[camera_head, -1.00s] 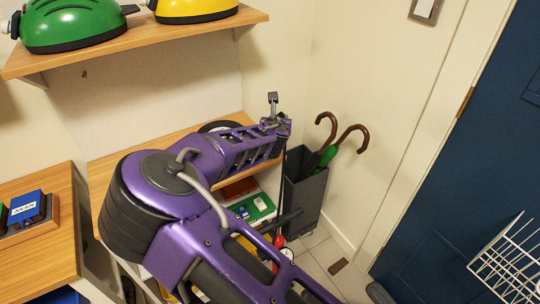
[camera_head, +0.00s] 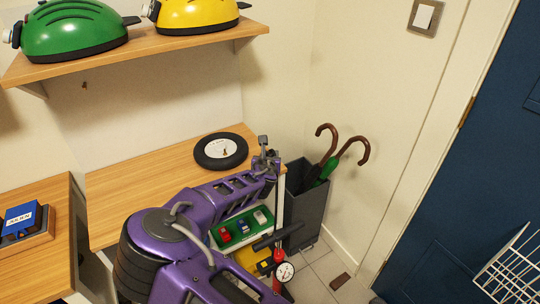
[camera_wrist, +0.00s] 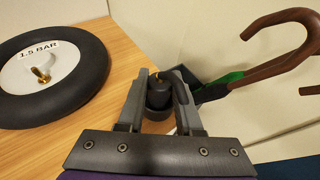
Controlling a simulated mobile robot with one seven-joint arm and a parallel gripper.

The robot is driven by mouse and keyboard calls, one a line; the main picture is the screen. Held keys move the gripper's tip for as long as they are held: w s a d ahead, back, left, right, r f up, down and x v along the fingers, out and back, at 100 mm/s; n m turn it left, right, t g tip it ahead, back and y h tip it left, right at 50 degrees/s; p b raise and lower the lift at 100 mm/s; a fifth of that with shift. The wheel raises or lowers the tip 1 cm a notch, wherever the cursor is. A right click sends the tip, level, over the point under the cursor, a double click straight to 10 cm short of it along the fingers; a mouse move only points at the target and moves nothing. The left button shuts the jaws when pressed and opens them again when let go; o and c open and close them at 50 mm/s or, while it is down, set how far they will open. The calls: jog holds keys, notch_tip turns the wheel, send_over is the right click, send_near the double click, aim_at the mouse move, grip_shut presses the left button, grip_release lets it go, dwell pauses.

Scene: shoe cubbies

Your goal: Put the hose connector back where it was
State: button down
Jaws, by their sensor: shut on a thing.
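My gripper (camera_wrist: 160,78) is shut on the hose connector (camera_wrist: 158,95), a dark cylinder with a black hose curving over its top. In the head view my gripper (camera_head: 266,163) is at the right end of the bench, to the right of the wheel; the connector is too small to make out clearly there. The pump (camera_head: 278,284), with a red body and a round white gauge, stands low in front of the bench and is partly hidden by my arm. The wheel (camera_head: 220,151), with a black tyre, lies flat on the bench; the wrist view shows its brass valve and "1.5 BAR" label (camera_wrist: 38,52).
The wooden bench (camera_head: 150,175) is clear left of the wheel. A grey umbrella stand (camera_head: 309,205) with brown-handled umbrellas stands close right of my gripper. A green tray (camera_head: 240,228) with small toy cars is below the bench.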

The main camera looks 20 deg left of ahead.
jog(key=c, duration=0.6)
grip_release()
jog(key=shift+f, duration=0.1)
jog(key=shift+r, duration=0.2)
jog(key=p+v, duration=0.1)
jog(key=v, duration=1.1)
